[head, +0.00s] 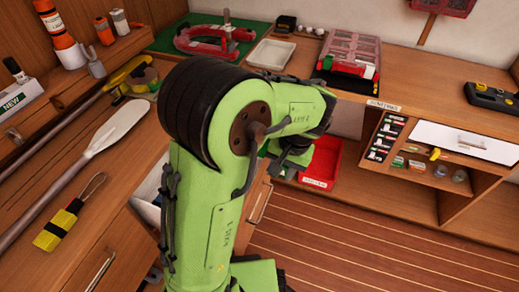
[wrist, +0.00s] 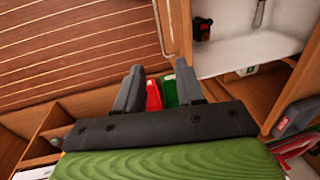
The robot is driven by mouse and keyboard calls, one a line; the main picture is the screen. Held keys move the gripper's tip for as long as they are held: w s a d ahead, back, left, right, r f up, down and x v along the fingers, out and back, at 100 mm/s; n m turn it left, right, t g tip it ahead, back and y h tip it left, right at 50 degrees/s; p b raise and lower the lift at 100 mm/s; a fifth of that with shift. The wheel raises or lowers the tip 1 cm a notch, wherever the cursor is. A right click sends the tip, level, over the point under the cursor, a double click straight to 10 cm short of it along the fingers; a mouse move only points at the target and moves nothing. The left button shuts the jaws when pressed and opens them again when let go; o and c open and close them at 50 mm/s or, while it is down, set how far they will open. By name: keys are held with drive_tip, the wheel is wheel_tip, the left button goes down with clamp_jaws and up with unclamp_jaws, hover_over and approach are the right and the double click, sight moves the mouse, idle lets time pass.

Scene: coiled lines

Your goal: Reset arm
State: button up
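My green arm fills the middle of the head view, bent at a large dark joint, with its far end beside the red tray (head: 325,163). In the wrist view my gripper (wrist: 158,78) has its two dark fingers spread apart. A red piece (wrist: 153,95) and a green piece (wrist: 170,91) show in the gap beyond the fingers, and nothing is clearly held. In the head view the fingers are mostly hidden by the arm.
A wooden counter (head: 425,78) runs along the back with a white tray (head: 271,53) and a red-lidded case (head: 350,55). A shelf unit (head: 425,160) stands at right. A pole (head: 70,172) and a yellow-black tool (head: 62,222) lie at left. Slatted floor (head: 340,240) is open.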

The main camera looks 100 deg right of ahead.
idle(0.4)
drive_tip(key=w+d+r+n+p, duration=0.1)
drive_tip(key=w+r+n, duration=0.2)
drive_tip(key=w, duration=0.6)
drive_tip(key=w+d+r+n+p, duration=0.1)
drive_tip(key=w+r+n, duration=0.25)
drive_tip(key=w, duration=0.55)
drive_tip(key=w+a+r+n, duration=0.4)
drive_tip(key=w+a, duration=0.1)
drive_tip(key=w, duration=0.6)
drive_tip(key=w+a+r+n+t+p, duration=0.1)
drive_tip(key=w+a+r+n, duration=0.2)
drive_tip(key=a, duration=0.4)
drive_tip(key=w+a+r+n+t+p, duration=0.1)
drive_tip(key=w+a+n, duration=0.3)
drive_tip(key=a, duration=0.3)
drive_tip(key=s+a+r+n+t+y, duration=0.1)
drive_tip(key=a+n, duration=0.4)
drive_tip(key=a, duration=0.5)
drive_tip(key=shift+s+a+r+n+t+p, duration=0.3)
drive_tip(key=shift+s+n+p, duration=0.05)
drive_tip(key=shift+s+p, duration=0.1)
